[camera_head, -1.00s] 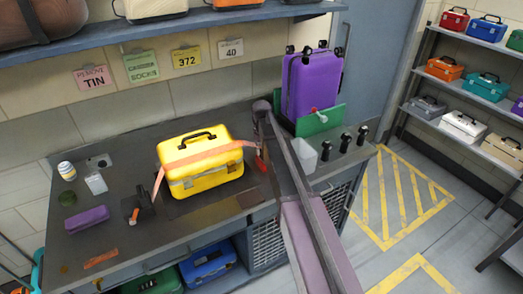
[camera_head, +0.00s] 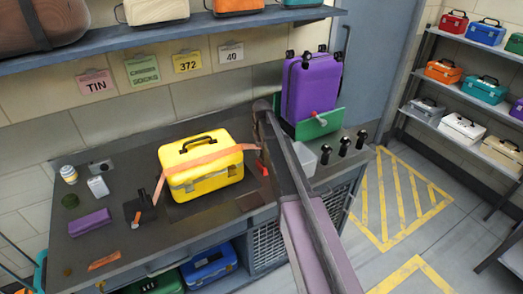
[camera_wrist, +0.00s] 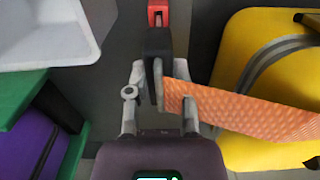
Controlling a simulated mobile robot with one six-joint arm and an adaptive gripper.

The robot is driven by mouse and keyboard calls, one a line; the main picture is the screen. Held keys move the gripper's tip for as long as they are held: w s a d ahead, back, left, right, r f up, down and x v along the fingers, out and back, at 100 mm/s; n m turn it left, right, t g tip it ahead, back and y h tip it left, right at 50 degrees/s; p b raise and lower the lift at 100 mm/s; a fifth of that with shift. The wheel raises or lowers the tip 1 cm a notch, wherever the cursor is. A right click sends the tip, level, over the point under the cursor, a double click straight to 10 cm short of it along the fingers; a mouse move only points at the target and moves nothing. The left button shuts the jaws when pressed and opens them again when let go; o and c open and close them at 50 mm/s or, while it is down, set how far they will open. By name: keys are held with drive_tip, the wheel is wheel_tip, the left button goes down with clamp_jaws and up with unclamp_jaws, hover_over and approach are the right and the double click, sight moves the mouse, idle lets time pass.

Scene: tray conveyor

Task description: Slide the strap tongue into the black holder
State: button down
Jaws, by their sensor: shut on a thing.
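The yellow case (camera_head: 203,178) stands on the dark bench with an orange strap (camera_head: 205,160) across it. In the wrist view the orange strap (camera_wrist: 245,112) runs from the case to my gripper (camera_wrist: 160,112). My gripper is shut on the strap's end, the tongue, with its fingers either side of it. The black holder (camera_wrist: 158,45), with a red piece (camera_wrist: 158,13) at its far end, is directly ahead of the fingers. The tongue overlaps the holder's near end; I cannot tell how deep it sits. In the head view my arm hides the gripper and most of this spot.
A purple suitcase (camera_head: 305,88) on a green stand (camera_head: 318,124) and a white bin (camera_wrist: 45,35) are close beside my gripper. A black block (camera_head: 138,208) with an orange piece, a purple box (camera_head: 90,222) and small items lie on the left bench.

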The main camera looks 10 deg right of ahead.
drive_tip(key=shift+r+p, duration=0.65)
drive_tip(key=shift+r, duration=0.1)
idle(0.3)
drive_tip(key=shift+r+p, duration=1.95)
drive_tip(key=shift+s, duration=0.15)
